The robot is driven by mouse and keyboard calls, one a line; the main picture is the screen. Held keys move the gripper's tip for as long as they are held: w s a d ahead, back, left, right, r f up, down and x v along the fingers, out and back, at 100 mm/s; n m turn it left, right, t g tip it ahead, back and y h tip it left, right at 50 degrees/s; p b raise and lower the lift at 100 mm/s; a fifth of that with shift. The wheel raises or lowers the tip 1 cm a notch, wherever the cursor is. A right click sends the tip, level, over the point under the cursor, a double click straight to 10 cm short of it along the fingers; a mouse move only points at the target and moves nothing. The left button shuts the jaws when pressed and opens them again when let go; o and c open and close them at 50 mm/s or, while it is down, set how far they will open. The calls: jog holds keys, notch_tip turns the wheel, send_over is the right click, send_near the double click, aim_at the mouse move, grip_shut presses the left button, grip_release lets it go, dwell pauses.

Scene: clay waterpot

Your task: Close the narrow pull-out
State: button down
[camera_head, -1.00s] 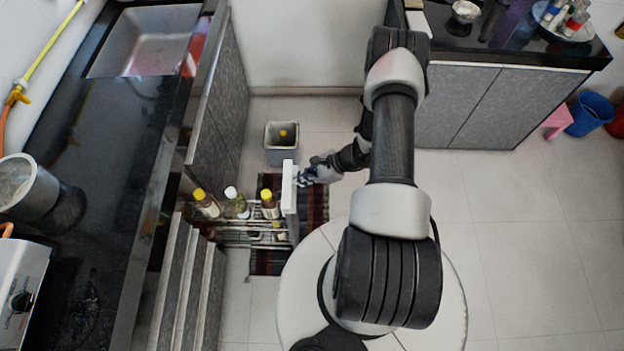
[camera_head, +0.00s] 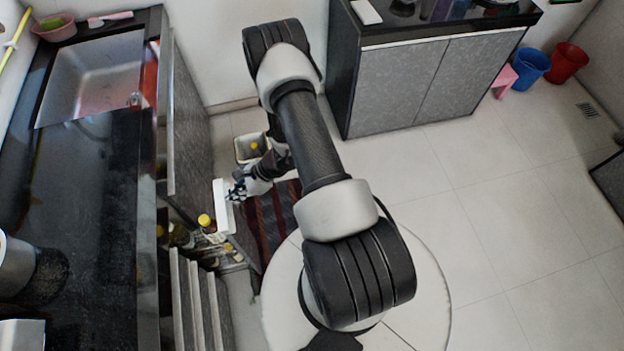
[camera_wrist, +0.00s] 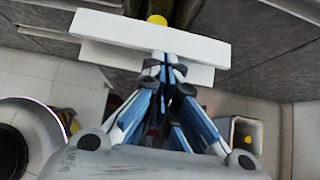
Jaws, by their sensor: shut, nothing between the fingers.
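The narrow pull-out has a white front panel (camera_head: 222,208) and a wire rack holding bottles. It stands partly out from the dark counter's cabinets in the head view. The panel also shows across the top of the wrist view (camera_wrist: 110,32). My gripper (camera_head: 236,193) is shut and empty. Its fingertips are at the outer side of the panel and appear to touch it in the wrist view (camera_wrist: 163,62). A yellow-capped bottle (camera_head: 206,222) stands in the rack just behind the panel. Other bottles are partly hidden by the counter edge.
A tall grey door (camera_head: 188,140) stands open beyond the pull-out, and open grey drawers (camera_head: 200,305) are on its near side. A bin (camera_head: 246,148) stands by the wall. A dark red striped rug (camera_head: 268,220) lies on the floor. Open floor is to the right.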

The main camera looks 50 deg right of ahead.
jog(key=w+a+b, duration=0.1)
jog(key=w+a, duration=0.1)
jog(key=a, duration=0.1)
jog(key=w+a+b, duration=0.1)
jog(key=w+a, duration=0.2)
jog(key=a, duration=0.1)
jog(key=w+a+b, duration=0.1)
jog(key=w+a, duration=0.1)
jog(key=a, duration=0.2)
jog(key=shift+w+a, duration=0.25)
jog(key=shift+w, duration=0.15)
